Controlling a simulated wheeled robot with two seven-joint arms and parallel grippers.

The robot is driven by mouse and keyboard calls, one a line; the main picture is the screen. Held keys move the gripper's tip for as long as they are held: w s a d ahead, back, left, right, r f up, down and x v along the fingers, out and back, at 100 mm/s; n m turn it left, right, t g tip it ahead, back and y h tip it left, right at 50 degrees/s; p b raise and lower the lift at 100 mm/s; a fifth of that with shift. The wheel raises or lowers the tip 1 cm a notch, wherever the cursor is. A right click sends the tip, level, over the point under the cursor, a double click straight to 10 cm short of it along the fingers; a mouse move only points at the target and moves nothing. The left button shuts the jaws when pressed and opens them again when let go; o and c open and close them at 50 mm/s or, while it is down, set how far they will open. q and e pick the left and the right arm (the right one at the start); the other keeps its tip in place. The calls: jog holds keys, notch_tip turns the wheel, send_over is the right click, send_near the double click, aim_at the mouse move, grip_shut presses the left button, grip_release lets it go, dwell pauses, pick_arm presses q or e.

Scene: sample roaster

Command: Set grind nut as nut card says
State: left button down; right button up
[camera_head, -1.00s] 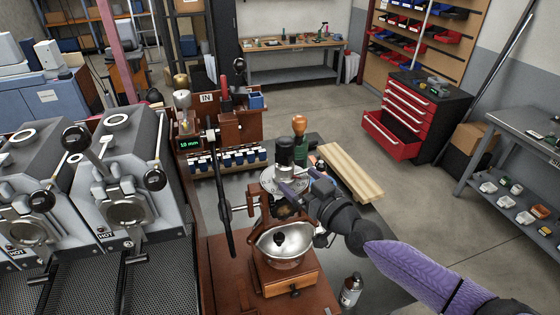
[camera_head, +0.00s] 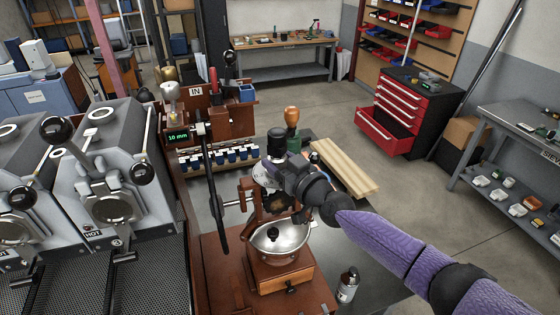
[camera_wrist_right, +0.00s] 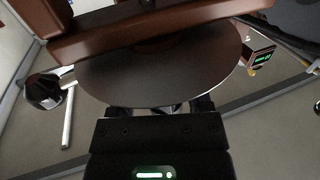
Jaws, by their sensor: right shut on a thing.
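The hand grinder (camera_head: 283,277) has a wooden body, a steel bowl (camera_head: 278,240) and a drawer. Above the bowl are a pale marked dial disc (camera_head: 261,174) and a black cylindrical knob (camera_head: 276,140). My right gripper (camera_head: 275,175) reaches in from the right at disc height, by the grind nut, and is shut. Its fingers and the nut between them are mostly hidden in the head view. In the right wrist view a large dark disc (camera_wrist_right: 160,78) fills the space just ahead of the gripper, below a brown wooden bar. I cannot make out a nut card. My left gripper is out of view.
A crank lever (camera_head: 215,190) stands left of the grinder. A gauge display (camera_head: 178,136) reads 10 mm behind it. Grey roasters (camera_head: 108,170) stand at left, pale wooden boards (camera_head: 345,167) at back right. A small canister (camera_head: 348,285) stands right of the drawer.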

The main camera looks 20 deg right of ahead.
jog(key=shift+c, duration=0.7)
jog(key=shift+r+p, duration=0.15)
jog(key=shift+p, duration=0.25)
jog(key=m+h+p, duration=0.1)
jog(key=h+p, duration=0.1)
jog(key=m+h+p, duration=0.1)
jog(key=h+p, duration=0.1)
jog(key=p, duration=0.1)
jog(key=m+t+h+p, duration=0.1)
jog(key=m+h+p, duration=0.1)
jog(key=p, duration=0.1)
jog(key=shift+a, duration=0.25)
jog(key=shift+m+h+p, duration=0.3)
jog(key=shift+m+h, duration=0.1)
jog(key=shift+h, duration=0.3)
jog(key=shift+a+m+h, duration=0.1)
jog(key=shift+m+h, duration=0.7)
jog(key=shift+h, duration=0.3)
jog(key=shift+f+m+g+h+b, duration=0.2)
jog(key=shift+m+g+h+b, duration=0.4)
jog(key=shift+m+h, duration=0.85)
jog(key=shift+h, duration=0.65)
jog(key=shift+r, duration=0.1)
